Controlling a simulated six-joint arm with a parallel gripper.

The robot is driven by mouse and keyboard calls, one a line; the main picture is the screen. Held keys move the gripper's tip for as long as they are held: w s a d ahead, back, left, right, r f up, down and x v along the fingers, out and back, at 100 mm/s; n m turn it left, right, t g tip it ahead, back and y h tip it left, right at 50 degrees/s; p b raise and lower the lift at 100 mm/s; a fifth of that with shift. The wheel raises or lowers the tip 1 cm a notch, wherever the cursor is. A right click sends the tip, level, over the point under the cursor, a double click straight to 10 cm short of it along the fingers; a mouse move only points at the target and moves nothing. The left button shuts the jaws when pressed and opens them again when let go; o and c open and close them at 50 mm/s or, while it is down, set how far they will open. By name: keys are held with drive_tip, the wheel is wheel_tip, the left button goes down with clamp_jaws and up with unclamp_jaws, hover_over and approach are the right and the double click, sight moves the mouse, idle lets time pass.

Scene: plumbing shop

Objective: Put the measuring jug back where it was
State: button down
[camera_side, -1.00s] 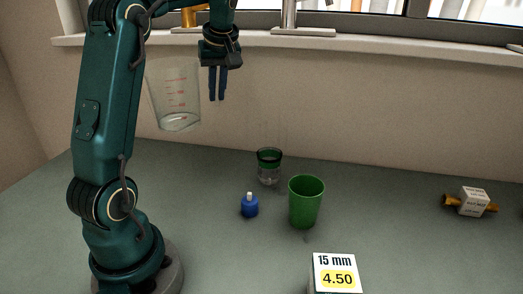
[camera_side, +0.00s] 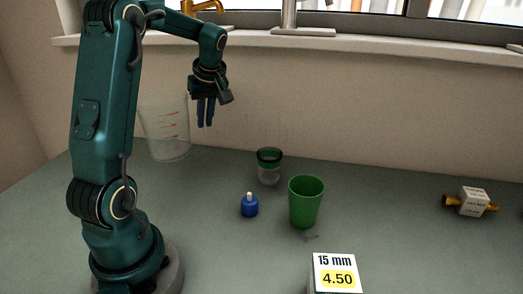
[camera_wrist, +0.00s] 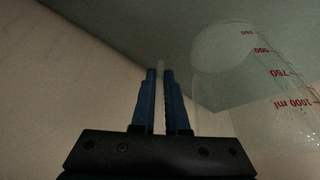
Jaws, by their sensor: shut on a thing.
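The measuring jug (camera_side: 166,128) is clear with red markings. It hangs in the air left of my gripper (camera_side: 206,124) in the side view, slightly tilted, its base near the back edge of the bench. In the wrist view the jug (camera_wrist: 240,95) shows at the right, with red numbers up to 1000 ml. My gripper (camera_wrist: 161,72) points down in the side view, its blue fingers shut on a thin clear part of the jug, apparently its handle. The grip itself is hard to see.
On the grey-green bench (camera_side: 400,240) stand a green cup (camera_side: 306,202), a small blue bottle (camera_side: 250,206), and a green-rimmed clear glass (camera_side: 269,174). A tagged brass fitting (camera_side: 471,203) lies right; a price sign (camera_side: 337,274) is in front. The wall and window sill (camera_side: 380,44) are behind.

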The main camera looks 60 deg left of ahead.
wheel_tip(320, 180, down, 9)
drive_tip(key=shift+f, duration=0.2)
idle(0.3)
drive_tip(key=shift+f, duration=0.15)
drive_tip(key=c, duration=0.9)
unclamp_jaws()
drive_tip(key=shift+r, duration=0.3)
drive_tip(key=v, duration=1.2)
drive_tip(key=s+d+m+t+h, duration=0.1)
drive_tip(key=s+d+m+t, duration=0.1)
drive_tip(key=d+m, duration=0.3)
drive_tip(key=s+d+m+t+h, duration=0.2)
drive_tip(key=d+m, duration=0.4)
drive_tip(key=d, duration=0.4)
drive_tip(key=s+d+m+t+h, duration=0.1)
drive_tip(key=s+d+m, duration=0.3)
drive_tip(key=d+m, duration=0.2)
drive_tip(key=shift+s+d+t+h, duration=0.1)
drive_tip(key=shift+d+t+h, duration=0.3)
drive_tip(key=shift+d, duration=0.85)
